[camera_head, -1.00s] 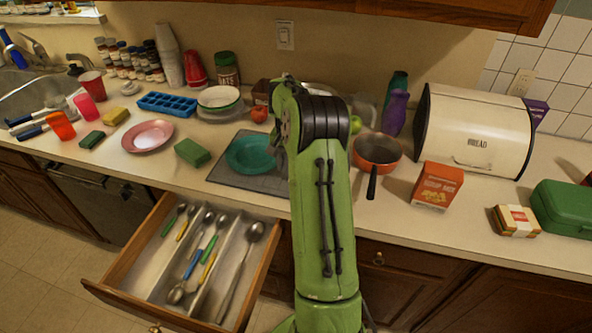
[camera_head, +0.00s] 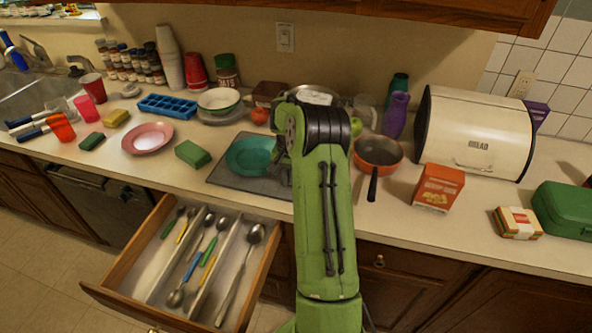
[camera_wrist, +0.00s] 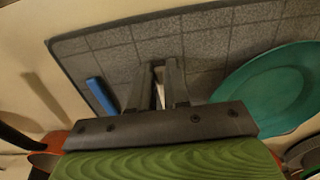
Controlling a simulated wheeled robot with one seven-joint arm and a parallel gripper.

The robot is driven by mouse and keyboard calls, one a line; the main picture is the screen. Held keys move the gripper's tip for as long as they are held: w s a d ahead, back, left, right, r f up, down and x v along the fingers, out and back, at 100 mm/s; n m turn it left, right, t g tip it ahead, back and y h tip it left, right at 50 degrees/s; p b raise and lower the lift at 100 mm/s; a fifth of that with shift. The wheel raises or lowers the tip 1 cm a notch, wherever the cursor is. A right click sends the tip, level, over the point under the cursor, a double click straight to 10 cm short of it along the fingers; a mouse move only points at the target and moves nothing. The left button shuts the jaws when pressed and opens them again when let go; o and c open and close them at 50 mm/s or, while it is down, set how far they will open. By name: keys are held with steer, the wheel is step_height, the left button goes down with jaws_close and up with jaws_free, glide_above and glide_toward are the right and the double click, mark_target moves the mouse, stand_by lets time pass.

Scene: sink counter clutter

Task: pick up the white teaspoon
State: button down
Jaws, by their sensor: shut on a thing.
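In the wrist view my gripper (camera_wrist: 159,78) is over the dark grey mat (camera_wrist: 210,45), its two fingers close together. A thin white piece (camera_wrist: 160,95) shows between the fingers, which fits the white teaspoon. Most of it is hidden by the fingers, so I cannot tell its full shape or whether it touches the mat. In the head view my arm hides the gripper and the spoon.
A teal plate (camera_wrist: 268,88) lies right of the fingers, and a blue strip (camera_wrist: 102,95) lies left. An open drawer (camera_head: 118,262) with several utensils juts out below the counter. An orange pan (camera_head: 377,152) stands right of my arm. An orange box (camera_head: 438,187) is further right.

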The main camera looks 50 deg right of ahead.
step_height(320, 180, up, 10)
steer(key=p, duration=0.1)
steer(key=shift+p, duration=0.3)
